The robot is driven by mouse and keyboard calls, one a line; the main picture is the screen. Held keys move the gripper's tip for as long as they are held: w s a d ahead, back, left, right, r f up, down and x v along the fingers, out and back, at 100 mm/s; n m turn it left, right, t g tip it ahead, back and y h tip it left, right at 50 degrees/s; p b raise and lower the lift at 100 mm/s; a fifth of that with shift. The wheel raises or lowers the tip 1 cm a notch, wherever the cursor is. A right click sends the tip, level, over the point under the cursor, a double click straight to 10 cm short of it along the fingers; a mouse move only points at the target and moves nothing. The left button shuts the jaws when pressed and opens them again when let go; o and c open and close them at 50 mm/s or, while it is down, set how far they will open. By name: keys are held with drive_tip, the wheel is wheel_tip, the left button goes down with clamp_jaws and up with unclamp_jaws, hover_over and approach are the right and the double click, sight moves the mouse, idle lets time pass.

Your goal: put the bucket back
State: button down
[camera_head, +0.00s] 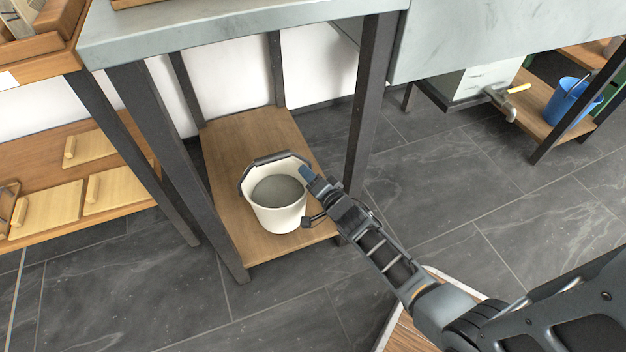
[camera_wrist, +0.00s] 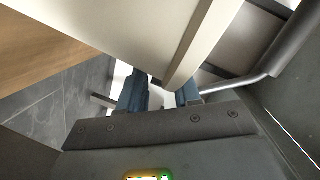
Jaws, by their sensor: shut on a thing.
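A cream-white bucket (camera_head: 277,212) with a dark handle (camera_head: 262,162) stands upright on, or just over, the low wooden shelf (camera_head: 240,147) under the grey-topped table; I cannot tell whether its base touches. Its inside looks grey. My gripper (camera_head: 313,183) reaches in from the right and is shut on the bucket's right rim. In the wrist view, the bucket's pale wall (camera_wrist: 130,32) fills the upper part, and its rim passes between the blue fingertips of my gripper (camera_wrist: 162,92). The fingertips are partly hidden behind the bucket wall.
Dark table legs (camera_head: 368,110) frame the shelf at left and right, with my arm passing by the front right one. The grey tabletop (camera_head: 240,25) hangs above. A blue bucket (camera_head: 568,103) stands on another shelf at far right. Open tiled floor (camera_head: 440,180) lies to the right.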

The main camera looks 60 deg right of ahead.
drive_tip(key=shift+w+d+f+b, duration=0.1)
drive_tip(key=shift+w+f+b, duration=0.1)
drive_tip(key=shift+f+b, duration=1.1)
drive_tip(key=shift+f, duration=0.2)
drive_tip(key=c, duration=1.2)
unclamp_jaws()
drive_tip(key=shift+s+f, duration=0.2)
drive_tip(key=shift+f, duration=0.1)
drive_tip(key=o, duration=0.4)
drive_tip(key=shift+r, duration=0.1)
drive_tip(key=p+v, duration=0.4)
drive_tip(key=v, duration=0.8)
drive_tip(key=shift+r+p, duration=0.15)
drive_tip(key=shift+p, duration=0.15)
